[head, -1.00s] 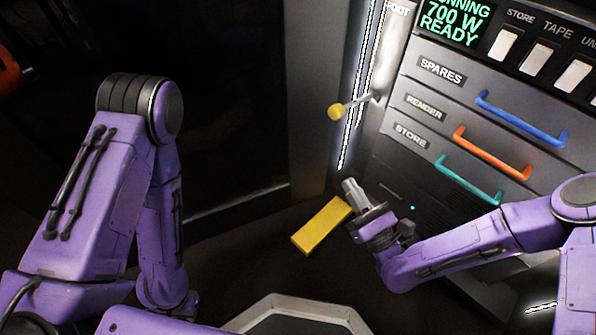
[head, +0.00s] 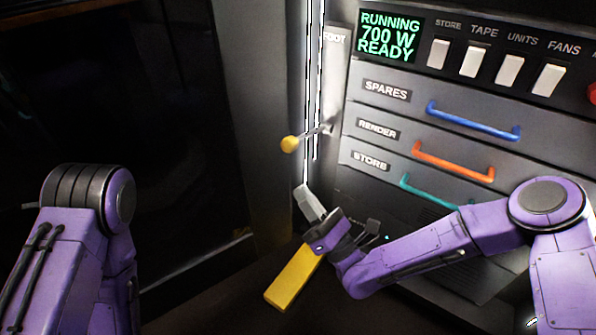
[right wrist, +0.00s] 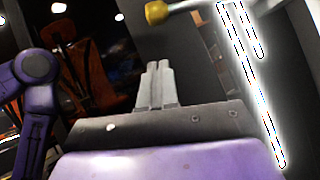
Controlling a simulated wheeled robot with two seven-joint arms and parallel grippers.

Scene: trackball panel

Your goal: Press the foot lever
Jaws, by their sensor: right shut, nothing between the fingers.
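A grey lever with a yellow ball knob (head: 290,144) sticks out to the left from the narrow panel strip under a label reading FOOT. Its knob also shows at the top of the right wrist view (right wrist: 157,12). My right gripper (head: 305,194) is shut and empty, below the knob and apart from it. In the right wrist view its closed fingers (right wrist: 155,68) point up, with the knob beyond them. A long yellow slab (head: 292,280) lies low down, its upper end hidden behind my right gripper. My left gripper is out of view.
The cabinet has drawers with blue (head: 474,122), orange (head: 453,163) and teal handles to the right of the lever. White switches (head: 474,58) and a green-lettered display (head: 389,37) sit above. The left side is dark.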

